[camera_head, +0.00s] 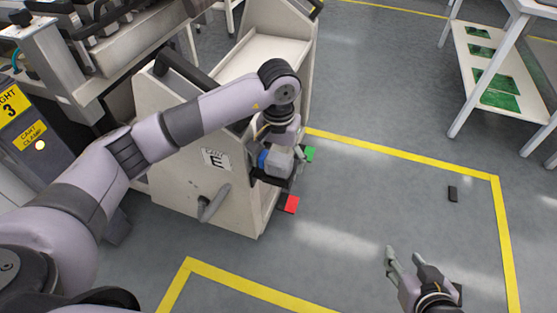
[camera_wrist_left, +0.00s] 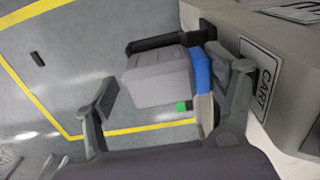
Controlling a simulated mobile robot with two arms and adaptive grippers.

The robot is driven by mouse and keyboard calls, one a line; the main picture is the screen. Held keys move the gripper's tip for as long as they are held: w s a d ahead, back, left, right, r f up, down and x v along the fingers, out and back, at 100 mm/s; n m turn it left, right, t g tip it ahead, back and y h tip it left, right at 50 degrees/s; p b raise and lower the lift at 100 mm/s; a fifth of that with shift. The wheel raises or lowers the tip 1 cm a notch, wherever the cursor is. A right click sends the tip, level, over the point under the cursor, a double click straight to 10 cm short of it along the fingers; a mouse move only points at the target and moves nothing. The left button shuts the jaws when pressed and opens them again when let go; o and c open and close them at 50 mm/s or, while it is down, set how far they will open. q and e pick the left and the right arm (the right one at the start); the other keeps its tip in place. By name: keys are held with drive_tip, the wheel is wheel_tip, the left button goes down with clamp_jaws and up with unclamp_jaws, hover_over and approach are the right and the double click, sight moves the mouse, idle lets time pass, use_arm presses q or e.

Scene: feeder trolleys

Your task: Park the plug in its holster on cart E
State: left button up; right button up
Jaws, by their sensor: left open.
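Cart E (camera_head: 175,185) is the off-white cart with an "E" label, left of centre in the head view. The plug (camera_head: 278,161), a grey block with a blue band, sits at the cart's side. It also shows large in the left wrist view (camera_wrist_left: 155,82). A black bracket, seemingly the holster (camera_head: 270,178), lies against the plug; how deep the plug sits is hidden. My left gripper (camera_head: 284,153) is open around the plug, with a clear gap to one finger; the other is close to the blue band. My right gripper (camera_head: 412,262) has its fingers apart and is empty.
A red tab (camera_head: 291,204) and a green tab (camera_head: 309,153) stick out low beside the cart. Yellow lines (camera_head: 400,154) mark the floor. A small black object (camera_head: 453,193) lies on open floor. A white shelf (camera_head: 500,80) stands at the upper right.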

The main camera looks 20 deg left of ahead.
use_arm(q)
wheel_tip(320, 180, up, 8)
drive_tip(key=shift+f, duration=0.15)
drive_tip(key=shift+f, duration=0.15)
